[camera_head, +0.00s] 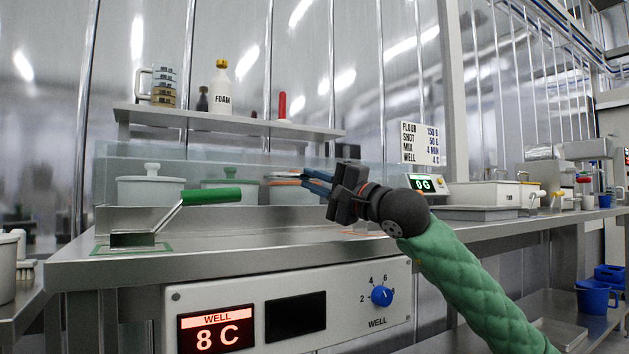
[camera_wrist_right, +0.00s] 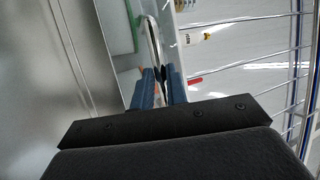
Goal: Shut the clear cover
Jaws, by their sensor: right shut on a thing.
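The clear cover (camera_head: 235,156) is a see-through sheet over the cold well at the back of the counter, in the head view. It stands raised, with lidded containers showing through and below it. My right gripper (camera_head: 308,179) reaches in from the right at the cover's right end. Its blue fingers also show in the right wrist view (camera_wrist_right: 163,86), closed around a shiny metal bar (camera_wrist_right: 152,40) that looks like the cover's handle. The fingers hide part of the bar. My left gripper is not in view.
A green-handled metal tool (camera_head: 210,196) stands at the counter's left front. A scale (camera_head: 424,184) is right of my gripper. The well's control panel (camera_head: 290,308) is below.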

